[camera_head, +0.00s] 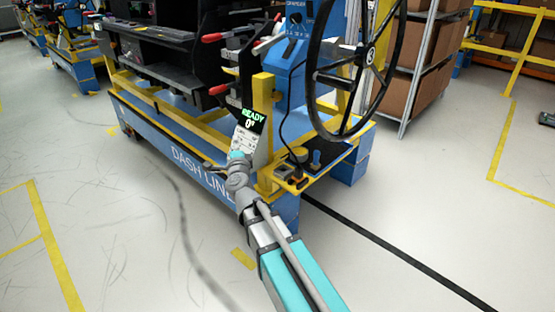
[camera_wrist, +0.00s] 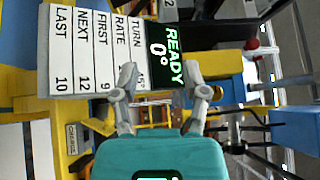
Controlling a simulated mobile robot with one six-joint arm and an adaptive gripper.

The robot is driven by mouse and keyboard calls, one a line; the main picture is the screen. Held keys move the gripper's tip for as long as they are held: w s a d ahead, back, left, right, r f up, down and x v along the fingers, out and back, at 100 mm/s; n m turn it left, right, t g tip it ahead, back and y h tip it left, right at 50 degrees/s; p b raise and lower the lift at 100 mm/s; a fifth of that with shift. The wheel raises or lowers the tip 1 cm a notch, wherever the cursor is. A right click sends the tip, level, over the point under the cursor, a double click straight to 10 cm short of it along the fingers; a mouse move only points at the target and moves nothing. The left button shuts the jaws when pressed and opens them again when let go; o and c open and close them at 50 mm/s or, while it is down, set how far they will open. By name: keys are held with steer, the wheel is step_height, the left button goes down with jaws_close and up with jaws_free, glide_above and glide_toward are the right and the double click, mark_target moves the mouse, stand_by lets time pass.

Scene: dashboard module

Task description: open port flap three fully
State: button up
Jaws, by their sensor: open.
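My gripper (camera_head: 238,158) is at the left face of the yellow post on the dash-line cart. In the wrist view my gripper (camera_wrist: 160,72) is open, with its two grey fingers apart and nothing held between them. I cannot make out port flap three in either view.
The blue and yellow cart (camera_head: 200,170) carries black dashboard parts and red-tipped handles (camera_head: 212,38). A large black steering wheel (camera_head: 322,75) stands right of the post. A shelf of brown boxes (camera_head: 425,75) is behind. The grey floor (camera_head: 110,220) at the left front is clear.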

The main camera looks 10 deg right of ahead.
steer(key=d+m+h, duration=0.2)
steer(key=m+h, duration=0.2)
steer(key=m+g+h, duration=0.7)
steer(key=m+g, duration=0.2)
steer(key=m, duration=0.3)
glide_toward(276, 158)
steer(key=s+a, duration=0.2)
steer(key=shift+s+r+b, duration=0.15)
steer(key=shift+b, duration=0.25)
steer(key=shift+d, duration=0.1)
steer(key=b+x, duration=0.3)
steer(key=x, duration=1)
steer(key=shift+w+d, duration=0.1)
steer(key=shift+w, duration=0.4)
steer(key=shift+c, duration=0.2)
jaws_close()
